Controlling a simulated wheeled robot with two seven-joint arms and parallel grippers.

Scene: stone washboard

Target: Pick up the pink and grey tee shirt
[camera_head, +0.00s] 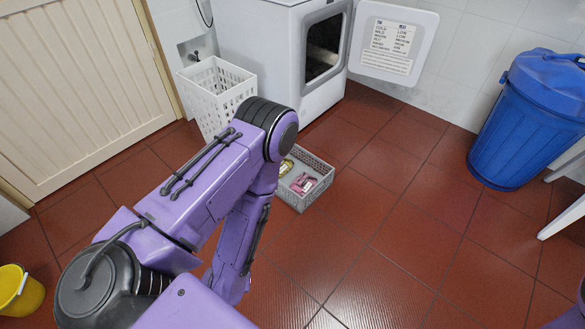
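A small pink and grey item (303,183) lies in a low grey basket (318,192) on the floor. It is too small to tell for sure whether it is the tee shirt. My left arm crosses the middle of the view and hides the left part of the basket. Its forearm points down to the floor, and my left gripper does not show. My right gripper is not in view; only a bit of purple shows at the bottom right corner.
A white washing machine (265,50) has its door (392,40) open. A tall white basket (215,88) stands beside it. A blue bin (530,115) is at the right, a yellow bucket (18,292) at the lower left. The red tiled floor (420,230) right of the grey basket is clear.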

